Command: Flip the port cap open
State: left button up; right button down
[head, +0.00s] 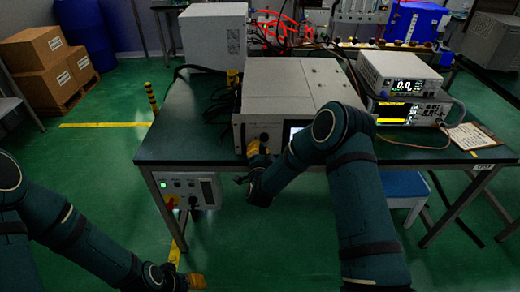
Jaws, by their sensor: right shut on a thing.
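The microwave generator (300,85) is a light grey box on the dark table, with its front panel facing me. My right gripper (257,148), with yellow fingertips, is at the lower left part of that panel. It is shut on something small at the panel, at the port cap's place. The cap is hidden by the fingers and too small to make out. A small dark knob or port (264,137) shows just above the fingers. My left gripper (197,281) is low at the bottom edge, in front of the table and away from the generator; its opening is unclear.
Measuring instruments (404,75) with lit displays stand to the right on the table (190,125). A clipboard (470,136) lies at the right end. A white control box (187,190) hangs under the table's left front. A blue stool (404,185) stands beneath. Cartons (45,65) are far left.

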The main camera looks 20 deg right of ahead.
jog(key=m, duration=0.2)
jog(key=a+m, duration=0.1)
jog(key=m, duration=0.1)
jog(key=shift+w+f, duration=0.15)
jog(key=shift+w+a+m, duration=0.1)
jog(key=shift+a+m, duration=0.1)
jog(key=shift+m, duration=0.6)
jog(key=c, duration=0.7)
grip_release()
jog(key=shift+c, duration=0.2)
